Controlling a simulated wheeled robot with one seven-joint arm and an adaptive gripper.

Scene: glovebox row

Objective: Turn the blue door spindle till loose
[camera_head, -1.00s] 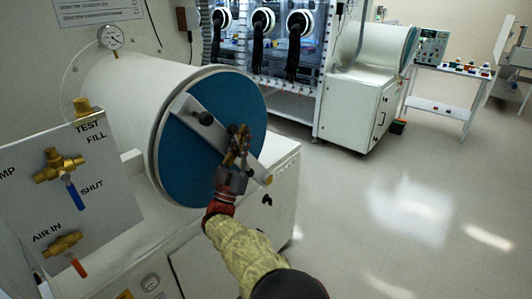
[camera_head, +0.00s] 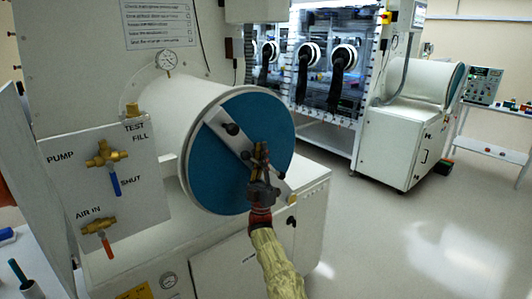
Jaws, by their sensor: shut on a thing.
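The blue round door (camera_head: 225,175) closes the end of a white cylindrical chamber (camera_head: 170,125). A pale metal bar (camera_head: 222,138) lies slanted across the door, from upper left to lower right, with a dark knob (camera_head: 232,129) on its upper part. My gripper (camera_head: 260,160) is at the middle of the bar, over the door's centre. Its fingers are shut on the spindle there, which they mostly hide. My forearm reaches in from the bottom of the view.
A panel (camera_head: 110,180) with brass valves, a blue lever (camera_head: 115,184) and a red lever (camera_head: 107,247) stands left of the door. A gauge (camera_head: 166,60) sits above the chamber. Glovebox windows (camera_head: 340,60) and a second chamber (camera_head: 425,85) are behind.

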